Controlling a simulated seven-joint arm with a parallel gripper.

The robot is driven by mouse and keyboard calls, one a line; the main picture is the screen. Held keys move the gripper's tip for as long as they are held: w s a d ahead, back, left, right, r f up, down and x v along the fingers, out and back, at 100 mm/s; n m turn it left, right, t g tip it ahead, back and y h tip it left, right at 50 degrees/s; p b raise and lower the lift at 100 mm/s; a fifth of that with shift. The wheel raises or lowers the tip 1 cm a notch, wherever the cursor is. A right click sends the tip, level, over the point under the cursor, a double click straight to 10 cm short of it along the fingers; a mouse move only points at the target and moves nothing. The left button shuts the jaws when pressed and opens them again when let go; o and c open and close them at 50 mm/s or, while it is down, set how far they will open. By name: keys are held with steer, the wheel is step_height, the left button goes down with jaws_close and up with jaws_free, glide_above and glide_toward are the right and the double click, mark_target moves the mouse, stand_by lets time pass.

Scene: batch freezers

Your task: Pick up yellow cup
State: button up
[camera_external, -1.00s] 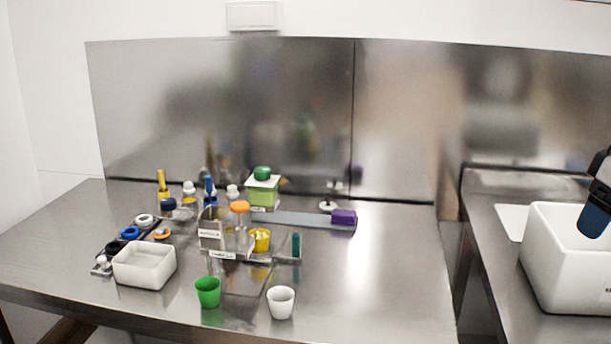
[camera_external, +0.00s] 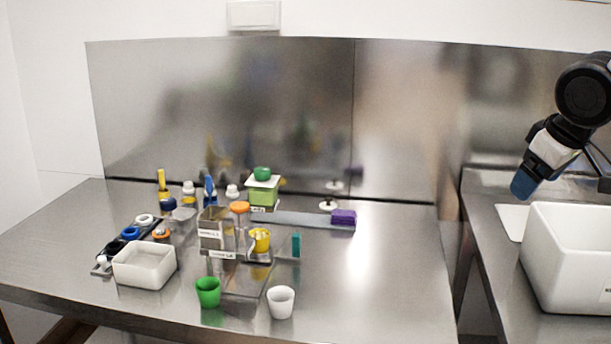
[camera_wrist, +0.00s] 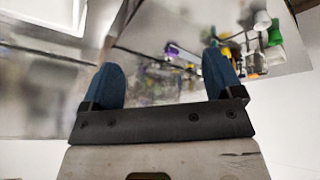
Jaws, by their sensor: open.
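A yellow cup (camera_external: 260,240) stands among the items in the middle of the steel table, just right of an orange-capped bottle (camera_external: 240,214). My gripper (camera_external: 522,188) is at the right, above and to the left of the white bin, far from the cup. In the wrist view my gripper (camera_wrist: 163,85) shows two blue fingers wide apart with nothing between them. The wrist view is blurred; a yellow thing shows in the cluster at its upper right, but I cannot tell whether it is the cup.
A green cup (camera_external: 208,292) and a white cup (camera_external: 281,302) stand at the table front. A white tray (camera_external: 145,266) is at left. A white bin (camera_external: 575,262) stands on the right counter. The table's right part is clear.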

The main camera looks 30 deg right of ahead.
steer(key=w+a+f+n+t+y, duration=0.1)
steer(key=w+a+f+n+t, duration=0.15)
steer(key=w, duration=1.35)
steer(key=w+a+f+n+t+y, duration=0.1)
steer(key=w+f+t, duration=0.15)
steer(key=w, duration=1.35)
steer(key=w+a+f+n+y, duration=0.3)
steer(key=w+a+f, duration=0.35)
steer(key=w, duration=0.35)
steer(key=n+y, duration=0.2)
steer(key=y, duration=0.3)
glide_toward(258, 244)
steer(key=shift+g, duration=0.4)
steer(key=w, duration=0.1)
steer(key=w+d+r, duration=0.1)
steer(key=w, duration=0.1)
steer(key=shift+w+d+r, duration=0.15)
steer(key=shift+w+r, duration=0.05)
steer(key=shift+r, duration=0.2)
steer(key=shift+w+f+n, duration=0.1)
steer(key=shift+f+n, duration=0.15)
steer(key=shift+f, duration=0.15)
steer(key=shift+a, duration=0.3)
steer(key=shift+x, duration=1.2)
